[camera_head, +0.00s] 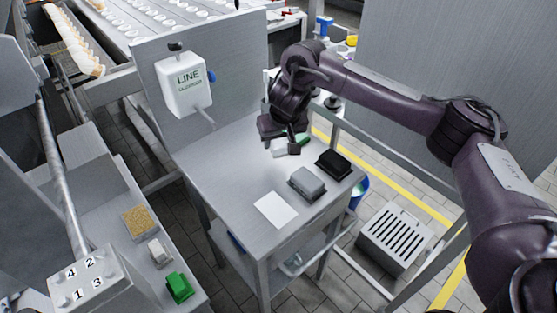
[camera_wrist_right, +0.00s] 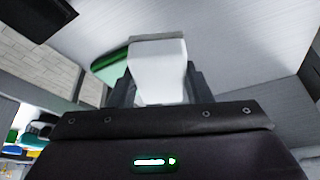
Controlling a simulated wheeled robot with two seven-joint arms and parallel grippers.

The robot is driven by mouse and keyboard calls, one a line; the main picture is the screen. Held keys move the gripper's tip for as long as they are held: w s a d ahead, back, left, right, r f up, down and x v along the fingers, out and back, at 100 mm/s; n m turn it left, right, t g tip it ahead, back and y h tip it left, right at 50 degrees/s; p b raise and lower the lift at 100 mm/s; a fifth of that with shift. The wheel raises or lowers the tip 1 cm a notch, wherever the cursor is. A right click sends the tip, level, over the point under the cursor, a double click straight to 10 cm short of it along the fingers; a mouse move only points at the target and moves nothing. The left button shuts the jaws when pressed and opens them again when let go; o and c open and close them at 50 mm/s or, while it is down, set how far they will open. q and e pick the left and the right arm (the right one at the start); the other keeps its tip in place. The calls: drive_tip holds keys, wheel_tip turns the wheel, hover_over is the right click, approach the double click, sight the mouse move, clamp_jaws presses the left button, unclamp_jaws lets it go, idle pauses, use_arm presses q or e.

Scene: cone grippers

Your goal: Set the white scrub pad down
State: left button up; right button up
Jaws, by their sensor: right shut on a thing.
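The white scrub pad (camera_head: 279,148) is between the fingers of my right gripper (camera_head: 287,147), over the far part of the grey steel table (camera_head: 225,176). In the right wrist view the white pad (camera_wrist_right: 158,78) fills the space between the dark fingers, with a thin grey-brown layer along its far edge. My right gripper is shut on it. I cannot tell whether the pad touches the table. My left gripper is not in view.
A green item (camera_head: 302,138) is close behind the gripper. A grey pad (camera_head: 307,183), a black pad (camera_head: 334,163) and a white rectangle (camera_head: 271,210) lie nearer on the table. A white dispenser (camera_head: 184,85) hangs on the back panel. The table's left part is clear.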

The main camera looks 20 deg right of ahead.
sight(278, 164)
drive_tip(key=shift+f, duration=2.75)
drive_tip(key=shift+f, duration=0.1)
drive_tip(key=o, duration=1)
drive_tip(key=shift+c, duration=0.2)
